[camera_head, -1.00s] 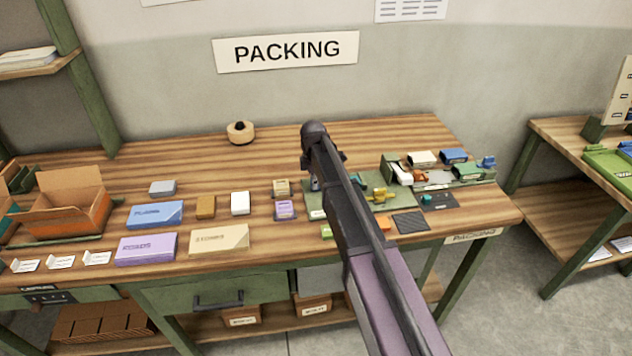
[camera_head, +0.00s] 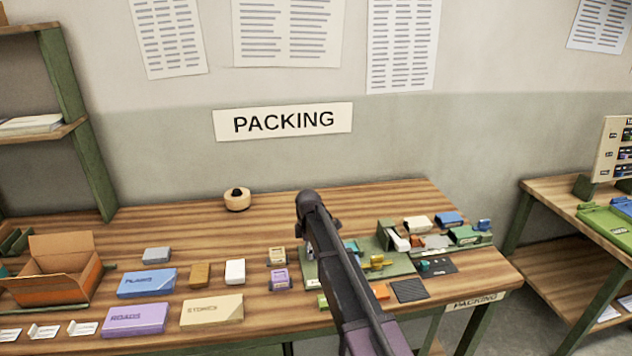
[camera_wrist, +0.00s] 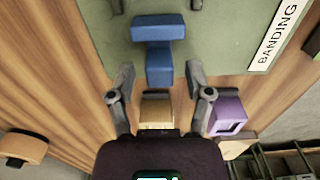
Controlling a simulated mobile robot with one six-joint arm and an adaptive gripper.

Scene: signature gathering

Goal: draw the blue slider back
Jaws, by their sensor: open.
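The blue slider (camera_wrist: 158,52) shows in the wrist view as a T-shaped block, with a wide bar and a narrower stem, on the green board (camera_wrist: 222,40) marked BANDING. My gripper (camera_wrist: 159,75) is open, one finger on each side of the stem's lower end. I see no clear contact between fingers and stem.
A tan block (camera_wrist: 155,108) lies near the slider's stem, and a purple block (camera_wrist: 228,114) lies outside the right finger. In the head view, a yellow piece (camera_head: 377,262) stands right of my arm. An open cardboard box (camera_head: 62,285) stands at the left.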

